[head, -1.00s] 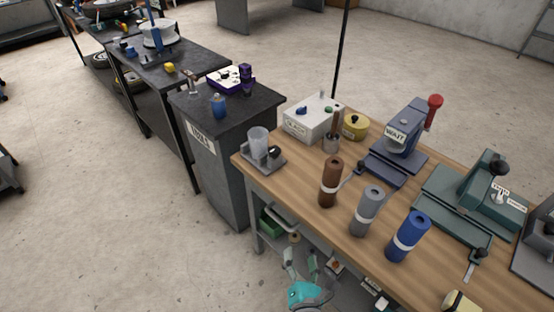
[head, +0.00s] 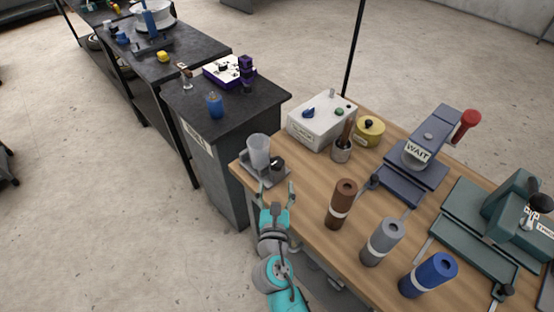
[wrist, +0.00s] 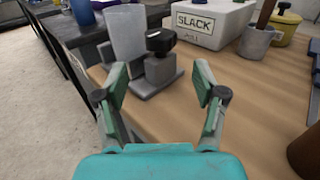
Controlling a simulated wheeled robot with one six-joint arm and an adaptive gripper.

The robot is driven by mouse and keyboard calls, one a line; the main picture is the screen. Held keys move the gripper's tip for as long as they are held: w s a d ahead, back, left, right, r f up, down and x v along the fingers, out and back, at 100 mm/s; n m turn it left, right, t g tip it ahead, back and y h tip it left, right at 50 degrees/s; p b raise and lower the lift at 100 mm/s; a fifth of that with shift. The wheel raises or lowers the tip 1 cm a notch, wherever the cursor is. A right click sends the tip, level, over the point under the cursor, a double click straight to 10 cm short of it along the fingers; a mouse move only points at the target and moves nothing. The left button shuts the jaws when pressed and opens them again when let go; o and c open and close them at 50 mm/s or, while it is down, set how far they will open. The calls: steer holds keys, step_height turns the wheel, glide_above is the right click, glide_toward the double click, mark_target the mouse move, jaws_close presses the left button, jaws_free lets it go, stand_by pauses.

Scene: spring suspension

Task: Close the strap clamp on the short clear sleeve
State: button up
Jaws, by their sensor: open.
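The short clear sleeve (head: 258,151) stands upright on a small grey stand at the near-left corner of the wooden workbench. It also shows in the wrist view (wrist: 126,35). The strap clamp with a black knob (head: 277,163) sits just right of the sleeve on the same stand; the wrist view shows its black top (wrist: 161,41). I cannot tell whether a strap is tight around the sleeve. My gripper (head: 276,188) is open and empty, in front of the stand and apart from it. In the wrist view its fingers (wrist: 160,82) spread either side of the clamp.
A white box labelled SLACK (head: 322,121), a yellow tin (head: 368,131) and a grey cup (head: 342,151) stand behind. Brown (head: 341,204), grey (head: 382,242) and blue (head: 428,275) cylinders stand to the right. A dark cabinet (head: 225,105) is left. Bare bench lies right of the stand.

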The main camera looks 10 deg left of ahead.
mark_target(277, 165)
steer(key=w, duration=0.5)
steer(key=w+a, duration=0.1)
steer(key=w, duration=0.2)
steer(key=shift+w, duration=0.35)
steer(key=c, duration=1.2)
steer(key=shift+o, duration=0.2)
steer(key=shift+a+m+h, duration=0.1)
steer(key=shift+m+h, duration=0.2)
steer(key=shift+h, duration=0.2)
steer(key=m+h, duration=0.2)
steer(key=h, duration=0.1)
steer(key=m+h, duration=0.2)
steer(key=h, duration=0.1)
steer(key=shift+r+g, duration=0.1)
steer(key=shift+g, duration=0.2)
steer(key=m+g+h, duration=0.2)
steer(key=m+h, duration=0.1)
steer(key=h, duration=0.1)
steer(key=m+g+h, duration=0.3)
steer(key=h, duration=0.1)
steer(key=shift+h, duration=0.3)
steer(key=shift+m, duration=0.3)
